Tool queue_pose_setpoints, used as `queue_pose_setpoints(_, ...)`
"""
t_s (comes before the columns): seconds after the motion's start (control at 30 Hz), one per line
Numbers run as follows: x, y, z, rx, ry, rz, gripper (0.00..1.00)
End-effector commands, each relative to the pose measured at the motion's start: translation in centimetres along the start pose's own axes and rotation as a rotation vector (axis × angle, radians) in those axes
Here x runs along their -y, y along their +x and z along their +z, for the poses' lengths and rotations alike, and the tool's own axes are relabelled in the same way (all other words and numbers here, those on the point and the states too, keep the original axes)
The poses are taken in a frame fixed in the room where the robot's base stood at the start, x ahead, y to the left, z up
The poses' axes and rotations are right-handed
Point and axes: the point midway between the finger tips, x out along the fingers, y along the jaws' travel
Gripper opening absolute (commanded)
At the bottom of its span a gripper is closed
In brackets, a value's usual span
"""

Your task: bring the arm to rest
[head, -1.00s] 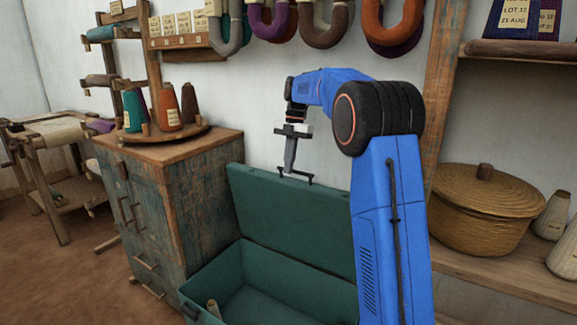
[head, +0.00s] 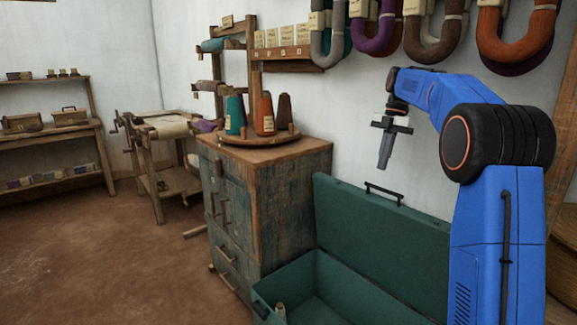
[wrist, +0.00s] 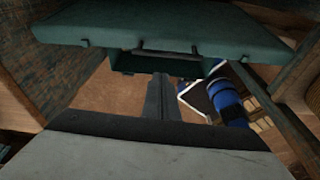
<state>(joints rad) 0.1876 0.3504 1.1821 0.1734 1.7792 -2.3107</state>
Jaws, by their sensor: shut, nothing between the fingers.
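My gripper (head: 384,160) hangs from my blue arm in the head view, pointing down. It is shut and empty. It is in the air above and behind the open lid of the green trunk (head: 385,235), near the white wall. In the wrist view, the shut fingers (wrist: 158,98) point toward the trunk, whose lid (wrist: 115,27) with a dark handle spans the top of the picture.
A wooden cabinet (head: 262,215) with a round tray of thread cones (head: 235,112) stands left of the trunk. Hanks of yarn (head: 374,32) hang on the wall above. Open brown floor (head: 110,255) lies at left. Shelves (head: 55,135) stand far left.

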Motion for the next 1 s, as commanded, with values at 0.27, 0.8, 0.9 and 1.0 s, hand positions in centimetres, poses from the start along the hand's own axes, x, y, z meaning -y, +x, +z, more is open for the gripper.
queue_pose_setpoints(0.27,3.4,-0.1,-4.8,0.057,0.250,0.042,0.00)
queue_pose_setpoints(0.8,13.4,3.9,-15.2,0.139,0.892,0.216,0.00)
queue_pose_setpoints(0.9,15.5,5.2,-16.9,0.142,1.011,0.257,0.00)
queue_pose_setpoints(1.0,17.6,6.8,-18.6,0.139,1.128,0.302,0.00)
